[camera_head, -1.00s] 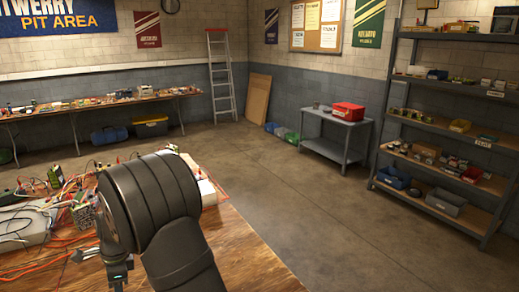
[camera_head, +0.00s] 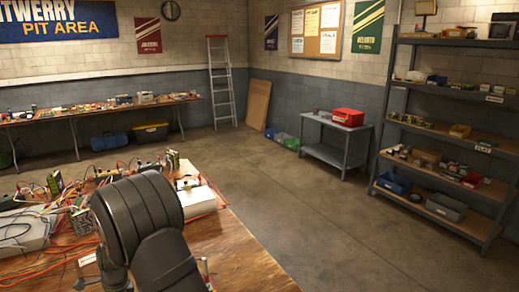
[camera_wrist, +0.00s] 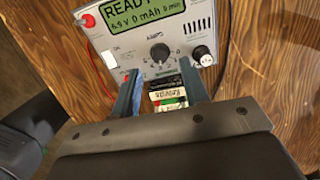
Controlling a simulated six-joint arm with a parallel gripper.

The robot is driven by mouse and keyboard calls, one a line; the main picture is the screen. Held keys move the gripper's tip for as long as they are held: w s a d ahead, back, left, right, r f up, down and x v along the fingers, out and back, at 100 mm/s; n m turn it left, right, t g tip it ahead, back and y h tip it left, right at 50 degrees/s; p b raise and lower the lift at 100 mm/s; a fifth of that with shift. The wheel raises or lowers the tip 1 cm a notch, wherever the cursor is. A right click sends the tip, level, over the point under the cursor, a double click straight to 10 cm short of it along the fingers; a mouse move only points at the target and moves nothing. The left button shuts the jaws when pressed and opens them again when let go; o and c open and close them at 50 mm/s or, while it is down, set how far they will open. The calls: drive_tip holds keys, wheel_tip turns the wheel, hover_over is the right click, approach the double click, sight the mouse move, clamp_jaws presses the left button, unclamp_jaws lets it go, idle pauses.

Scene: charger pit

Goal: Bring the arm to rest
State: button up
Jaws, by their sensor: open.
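My gripper (camera_wrist: 162,92) is open in the wrist view, with its two blue-grey fingers apart. A small labelled pack (camera_wrist: 168,97) shows between the fingers; I cannot tell whether they touch it. Just beyond the fingertips is a pale charger (camera_wrist: 125,40) with a green display, a dark knob and a red plug; its display reads READY. In the head view my dark arm (camera_head: 140,215) stands over the wooden workbench (camera_head: 240,250) at lower left. The fingers are not clearly visible there.
Red and black cables, circuit boards and pale boxes (camera_head: 30,228) crowd the bench to the left of and behind my arm. A white box (camera_head: 197,203) stands just right of it. The bench's right part is bare. Shelves (camera_head: 440,130) and a grey cart (camera_head: 330,150) stand farther off.

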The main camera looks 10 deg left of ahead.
drive_tip(key=f, duration=0.3)
drive_tip(key=shift+s+a+f, duration=0.2)
drive_tip(key=shift+s+f, duration=0.05)
drive_tip(key=shift+f, duration=0.1)
drive_tip(key=n, duration=0.3)
drive_tip(key=shift+n, duration=0.4)
drive_tip(key=n, duration=0.4)
drive_tip(key=shift+n, duration=0.3)
drive_tip(key=n, duration=0.4)
drive_tip(key=shift+n, duration=2.1)
